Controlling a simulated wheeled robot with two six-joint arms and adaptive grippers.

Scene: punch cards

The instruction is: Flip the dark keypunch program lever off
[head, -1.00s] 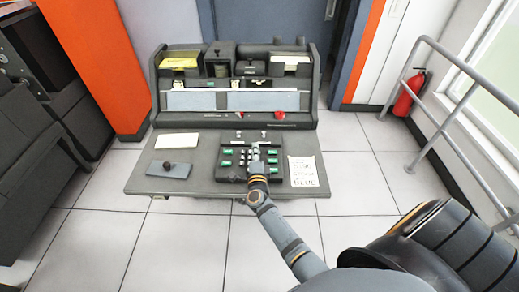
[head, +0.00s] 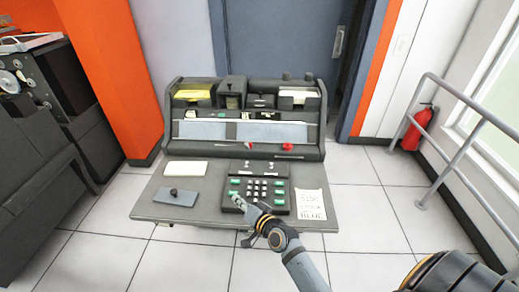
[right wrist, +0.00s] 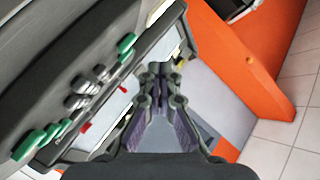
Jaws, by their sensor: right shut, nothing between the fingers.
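The dark keypunch (head: 195,142) stands on its desk in the head view, with two red knobs, left (head: 248,146) and right (head: 287,147), on its front. I cannot clearly single out a dark program lever. The keyboard block (head: 281,190) has green and pale keys, with two small light switches (head: 246,163) on the panel behind. My right gripper (head: 239,200) is over the keyboard's front left corner, shut and empty. In the right wrist view its fingers (right wrist: 155,75) meet, with keys and red knobs to the left. My left gripper is out of view.
A blue-grey plate with a dark knob (head: 178,198) and a blank white card (head: 186,168) lie left of the keyboard. A handwritten note (head: 311,204) lies right. A railing (head: 461,118), a red extinguisher (head: 415,128) and an orange column (head: 118,75) flank the desk.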

